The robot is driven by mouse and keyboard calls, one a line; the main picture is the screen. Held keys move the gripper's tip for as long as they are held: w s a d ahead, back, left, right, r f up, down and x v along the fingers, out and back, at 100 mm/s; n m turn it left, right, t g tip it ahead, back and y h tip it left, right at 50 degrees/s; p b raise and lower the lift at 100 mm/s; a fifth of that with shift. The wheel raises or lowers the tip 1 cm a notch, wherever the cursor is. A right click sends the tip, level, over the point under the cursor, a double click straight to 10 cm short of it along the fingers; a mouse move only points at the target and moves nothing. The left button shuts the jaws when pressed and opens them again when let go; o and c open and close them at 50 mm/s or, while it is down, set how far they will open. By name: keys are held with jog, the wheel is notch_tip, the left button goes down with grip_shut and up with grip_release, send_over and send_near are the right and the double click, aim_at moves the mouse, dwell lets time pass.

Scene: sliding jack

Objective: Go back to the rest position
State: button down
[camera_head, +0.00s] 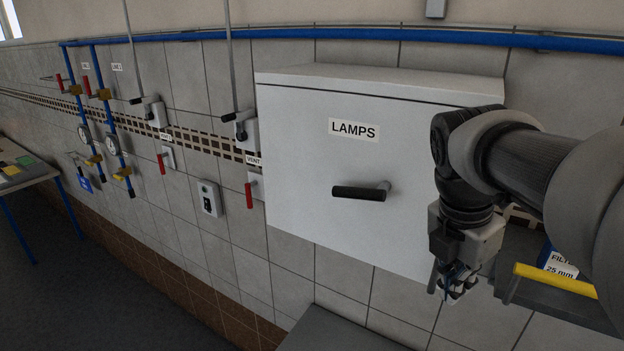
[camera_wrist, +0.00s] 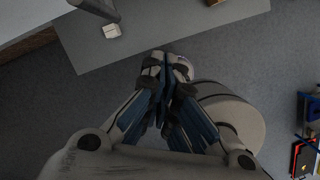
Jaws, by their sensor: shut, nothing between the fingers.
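My gripper (camera_head: 458,285) hangs down at the lower right of the head view, in front of the right side of the white LAMPS cabinet (camera_head: 300,130). It is shut and empty. In the wrist view my gripper (camera_wrist: 168,68) points toward the grey floor with its fingers together. The cabinet door is closed, and its black handle (camera_head: 358,192) sticks out to the left of my gripper, apart from it. My arm hides the cabinet's right edge.
A shelf with a yellow bar (camera_head: 555,279) and a box labelled FILT (camera_head: 562,263) is at the right, close to my arm. A grey surface (camera_head: 335,332) lies below the cabinet. Blue pipes and red-handled levers (camera_head: 249,195) are on the left wall.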

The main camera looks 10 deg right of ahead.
jog(key=s+a+f+m+t+y+b, duration=0.1)
jog(key=s+a+f+m+b, duration=0.2)
jog(key=f+m+b, duration=0.4)
jog(key=s+a+f+m+t+b, duration=0.1)
jog(key=s+a+f+m+b, duration=0.3)
jog(key=f+b, duration=1)
jog(key=s+a+f+m+t+y+b, duration=0.1)
jog(key=s+a+f+m+b, duration=0.3)
jog(key=f+m+b, duration=0.6)
notch_tip(320, 180, down, 8)
jog(key=a+b, duration=0.1)
jog(key=a, duration=0.1)
jog(key=shift+a+f+m+t+y, duration=0.25)
jog(key=shift+a+m+t+y, duration=0.05)
jog(key=shift+a+m, duration=0.1)
